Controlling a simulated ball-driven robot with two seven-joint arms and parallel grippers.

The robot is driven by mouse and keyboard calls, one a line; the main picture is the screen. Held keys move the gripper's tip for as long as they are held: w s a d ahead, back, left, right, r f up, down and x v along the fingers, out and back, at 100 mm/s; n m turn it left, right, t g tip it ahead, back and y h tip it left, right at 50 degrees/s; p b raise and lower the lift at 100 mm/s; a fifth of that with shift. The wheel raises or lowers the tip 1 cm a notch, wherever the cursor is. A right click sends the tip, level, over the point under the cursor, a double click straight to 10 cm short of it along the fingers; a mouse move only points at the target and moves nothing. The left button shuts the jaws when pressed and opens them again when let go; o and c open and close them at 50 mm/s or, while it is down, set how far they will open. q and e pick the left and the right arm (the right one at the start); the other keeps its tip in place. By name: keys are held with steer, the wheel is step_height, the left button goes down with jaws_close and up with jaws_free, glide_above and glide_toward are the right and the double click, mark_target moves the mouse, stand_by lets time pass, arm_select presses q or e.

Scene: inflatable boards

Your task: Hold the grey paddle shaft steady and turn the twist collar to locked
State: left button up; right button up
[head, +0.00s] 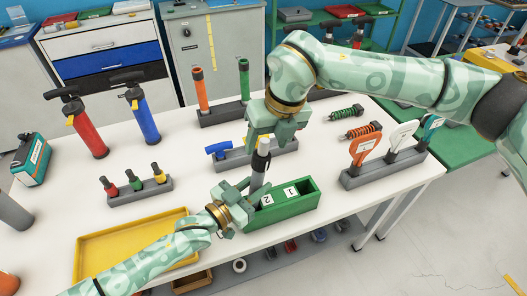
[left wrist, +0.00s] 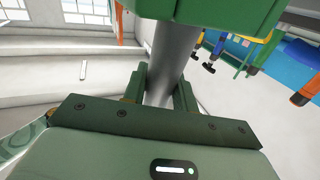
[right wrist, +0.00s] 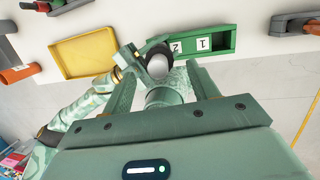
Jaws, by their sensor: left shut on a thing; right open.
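The grey paddle shaft (head: 258,179) stands nearly upright at the left end of the green box with labels 2 and 1 (head: 297,203). My left gripper (head: 250,196) is shut on its lower part, and the shaft (left wrist: 172,62) runs between the fingers in the left wrist view. A dark band near the shaft's top (head: 262,155) appears to be the twist collar; its lock state cannot be read. My right gripper (head: 266,137) is open just above, at the shaft's light top end. In the right wrist view the rounded top (right wrist: 159,66) shows beyond the open fingers.
A yellow tray (head: 92,262) lies at the left front. Grey racks with small handles (head: 140,194) and with larger coloured handles (head: 385,170) stand to either side. A red pump (head: 88,130) and a blue pump (head: 146,121) stand behind left. White table surface is free between them.

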steer(key=v, duration=0.6)
steer(key=shift+r, duration=0.3)
steer(key=shift+d, duration=0.1)
arm_select(q)
steer(key=o, duration=1.1)
steer(key=shift+a, duration=0.1)
